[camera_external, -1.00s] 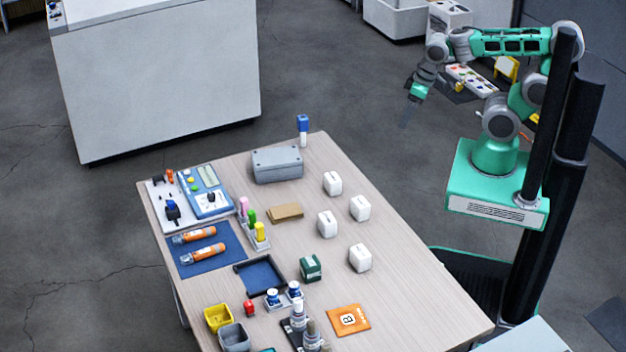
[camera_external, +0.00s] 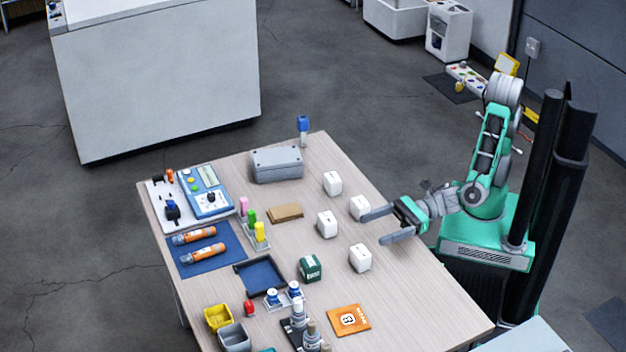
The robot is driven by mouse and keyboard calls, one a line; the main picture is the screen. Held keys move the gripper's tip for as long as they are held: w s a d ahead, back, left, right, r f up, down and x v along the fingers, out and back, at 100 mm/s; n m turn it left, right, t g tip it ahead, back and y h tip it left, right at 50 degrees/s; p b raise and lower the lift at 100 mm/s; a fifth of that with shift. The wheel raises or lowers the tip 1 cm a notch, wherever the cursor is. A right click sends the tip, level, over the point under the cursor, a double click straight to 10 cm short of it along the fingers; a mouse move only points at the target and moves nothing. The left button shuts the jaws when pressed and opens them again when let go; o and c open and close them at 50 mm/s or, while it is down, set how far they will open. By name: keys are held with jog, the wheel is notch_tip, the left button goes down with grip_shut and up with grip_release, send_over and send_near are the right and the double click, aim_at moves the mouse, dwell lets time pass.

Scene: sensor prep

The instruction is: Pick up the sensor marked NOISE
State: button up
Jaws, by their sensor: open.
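Several small white box-shaped sensors stand on the table: one at the back (camera_external: 332,183), one at middle left (camera_external: 327,224), one at right (camera_external: 359,207) and one nearer the front (camera_external: 360,257). Their markings are too small to read, so I cannot tell which is marked NOISE. My gripper (camera_external: 375,227) is open and empty over the table's right edge, its fingers pointing left. The far finger's tip is close to the right white sensor; I cannot tell whether they touch. The near finger is above and right of the front white sensor.
On the wooden table (camera_external: 420,300) are a grey box (camera_external: 277,165), a green block (camera_external: 311,267), an orange card (camera_external: 348,320), a dark blue tray (camera_external: 260,277) and bottles (camera_external: 299,313) at the front. The front right of the table is clear.

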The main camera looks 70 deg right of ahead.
jog(key=b, duration=0.6)
send_near(354, 256)
jog(key=shift+w+a+f, duration=0.2)
jog(key=shift+w+a, duration=0.25)
jog(key=shift+a, duration=0.15)
jog(key=shift+w+a+f, duration=0.2)
jog(key=shift+w+a, duration=0.25)
jog(key=shift+a, duration=0.1)
jog(key=shift+w+a+r+p, duration=0.45)
jog(key=shift+r+p, duration=0.15)
jog(key=shift+p, duration=0.3)
jog(key=x, duration=0.6)
jog(key=shift+w+p, duration=0.15)
jog(key=shift+p, duration=0.25)
jog(key=shift+c, duration=0.3)
jog(key=c, duration=1.4)
